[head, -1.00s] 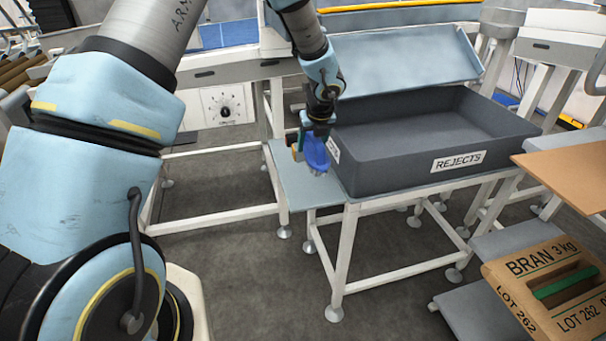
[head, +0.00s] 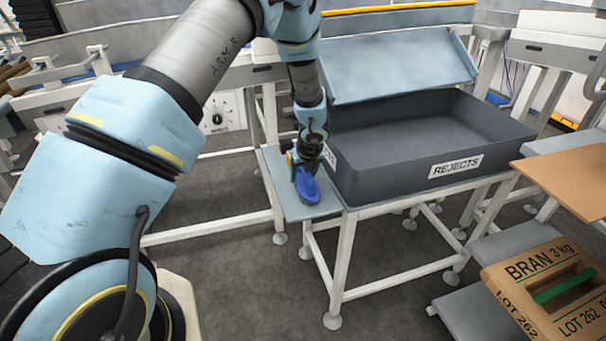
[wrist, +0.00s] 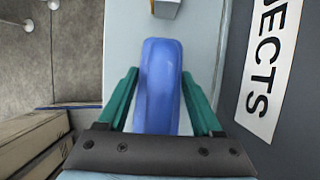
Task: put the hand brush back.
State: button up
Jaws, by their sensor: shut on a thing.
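The blue hand brush (head: 306,186) is at the small grey side shelf (head: 322,210) left of the rejects bin. In the wrist view the brush (wrist: 161,85) lies lengthwise between the two green fingers of my gripper (wrist: 163,98). My gripper (head: 301,161) is shut on the brush from above. The brush is over the shelf; whether it touches the surface I cannot tell. The brush's underside and its end under the gripper are hidden.
The dark grey bin labelled REJECTS (head: 350,182) stands close on the right, its wall beside my gripper. A brown BRAN box (head: 515,290) with a green strip sits at lower right. Open floor lies in front of the shelf.

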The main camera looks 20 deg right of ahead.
jog(key=o, duration=1.5)
jog(key=shift+f, duration=0.1)
jog(key=shift+c, duration=0.2)
jog(key=v, duration=1.2)
jog(key=shift+b, duration=0.35)
jog(key=a+r+n+g+y, duration=0.1)
jog(key=a+r+n, duration=0.2)
jog(key=a+n, duration=0.65)
jog(key=a+r+n+g, duration=0.1)
jog(key=a+r+n, duration=0.3)
jog(key=a+n, duration=0.55)
jog(key=s+a+r+n, duration=0.1)
jog(key=s+a+n, duration=0.3)
jog(key=a+n, duration=0.4)
jog(key=s+a+r+n, duration=0.2)
jog(key=s+a+n, duration=0.3)
jog(key=a+n, duration=0.4)
jog(key=shift+a+r+g+h, duration=0.2)
jog(key=shift+r+g+h, duration=0.1)
jog(key=shift+g, duration=0.1)
